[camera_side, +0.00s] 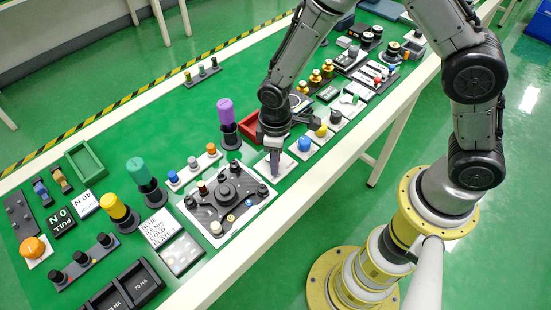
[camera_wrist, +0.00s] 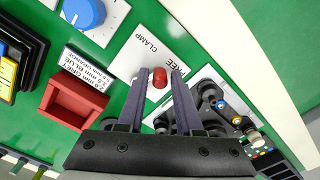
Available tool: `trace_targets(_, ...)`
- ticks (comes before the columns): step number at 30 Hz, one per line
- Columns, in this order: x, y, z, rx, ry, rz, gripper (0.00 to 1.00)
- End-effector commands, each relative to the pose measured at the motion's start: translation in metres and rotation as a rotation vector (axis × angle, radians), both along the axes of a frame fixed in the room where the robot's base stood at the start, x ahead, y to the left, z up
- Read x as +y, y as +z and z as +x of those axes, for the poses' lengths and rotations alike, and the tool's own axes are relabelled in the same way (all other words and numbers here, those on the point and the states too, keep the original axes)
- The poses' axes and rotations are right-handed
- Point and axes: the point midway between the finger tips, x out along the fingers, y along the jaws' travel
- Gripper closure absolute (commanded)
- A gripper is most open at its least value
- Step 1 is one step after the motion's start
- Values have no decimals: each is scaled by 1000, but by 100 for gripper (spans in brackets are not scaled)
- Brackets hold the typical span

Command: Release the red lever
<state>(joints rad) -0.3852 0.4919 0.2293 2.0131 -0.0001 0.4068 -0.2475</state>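The red lever (camera_wrist: 160,77) shows in the wrist view as a small rounded red knob on a white plate (camera_wrist: 148,55) printed with the words CLAMP and FREE. My gripper (camera_wrist: 158,76) is open, its two dark fingers on either side of the lever with a small gap visible. Whether a finger touches it I cannot tell. In the side view my gripper (camera_side: 275,168) points down over the white plate (camera_side: 287,163), low and close to it. The lever is hidden behind the fingers there.
A black plate with knobs (camera_side: 226,197) lies just left of my gripper in the side view. A red open box (camera_side: 251,127) and a tall purple-topped knob (camera_side: 226,118) stand behind. A blue knob (camera_side: 305,144) is close on the right. Bare green table shows towards the back.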

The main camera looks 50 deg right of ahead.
Motion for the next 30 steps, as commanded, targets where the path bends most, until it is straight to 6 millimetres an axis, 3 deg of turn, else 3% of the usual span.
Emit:
trace_targets(1, 0, 0, 0, 0, 0, 0, 74)
trace_targets(6, 0, 0, 0, 0, 0, 0, 100)
trace_targets(30, 6, 1, 3, 0, -191, 0, 100)
